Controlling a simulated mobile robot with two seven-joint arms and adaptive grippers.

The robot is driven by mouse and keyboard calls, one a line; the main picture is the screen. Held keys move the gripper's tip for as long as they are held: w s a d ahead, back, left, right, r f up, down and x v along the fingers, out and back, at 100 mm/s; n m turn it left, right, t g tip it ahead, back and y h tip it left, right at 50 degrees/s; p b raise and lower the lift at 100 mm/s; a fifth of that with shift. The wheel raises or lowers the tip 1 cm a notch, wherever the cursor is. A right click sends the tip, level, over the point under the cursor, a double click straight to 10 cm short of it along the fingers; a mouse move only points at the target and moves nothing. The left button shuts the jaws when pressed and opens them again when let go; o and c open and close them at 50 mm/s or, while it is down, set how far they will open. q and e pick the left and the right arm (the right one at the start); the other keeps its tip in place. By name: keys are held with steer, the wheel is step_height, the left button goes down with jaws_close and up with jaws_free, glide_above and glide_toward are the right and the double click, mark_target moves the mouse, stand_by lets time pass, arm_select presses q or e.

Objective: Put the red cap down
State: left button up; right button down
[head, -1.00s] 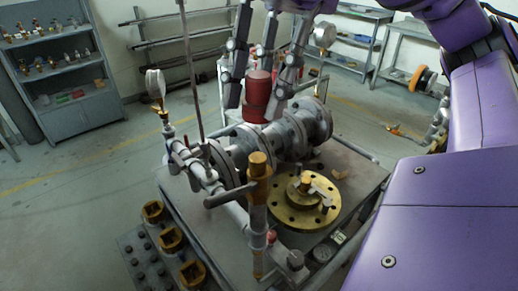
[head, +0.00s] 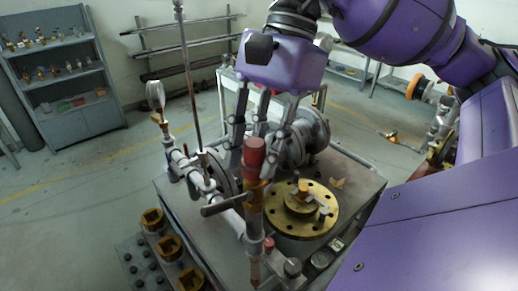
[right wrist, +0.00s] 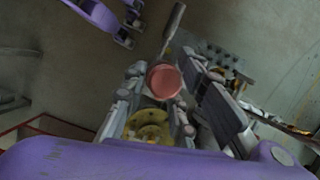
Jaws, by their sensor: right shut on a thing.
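The red cap (head: 254,156) is a dark red cylinder held upright between the fingers of my right gripper (head: 258,150). In the head view it lies right over the top of the brass upright fitting (head: 255,200); I cannot tell if they touch. In the right wrist view the cap's round pink-red top (right wrist: 165,81) shows between the two finger sets. The gripper's purple body (head: 280,65) is above and behind the cap.
A brass flange (head: 318,226) lies on the grey table (head: 355,185) right of the fitting. A pipe with a gauge (head: 155,95) and a tall rod (head: 187,60) rise at the left. Several square brass nuts (head: 168,248) sit at front left. Bare tabletop shows at the right.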

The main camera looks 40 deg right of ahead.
steer(key=shift+f, duration=0.2)
steer(key=c, duration=1.4)
jaws_free()
steer(key=shift+c, duration=0.2)
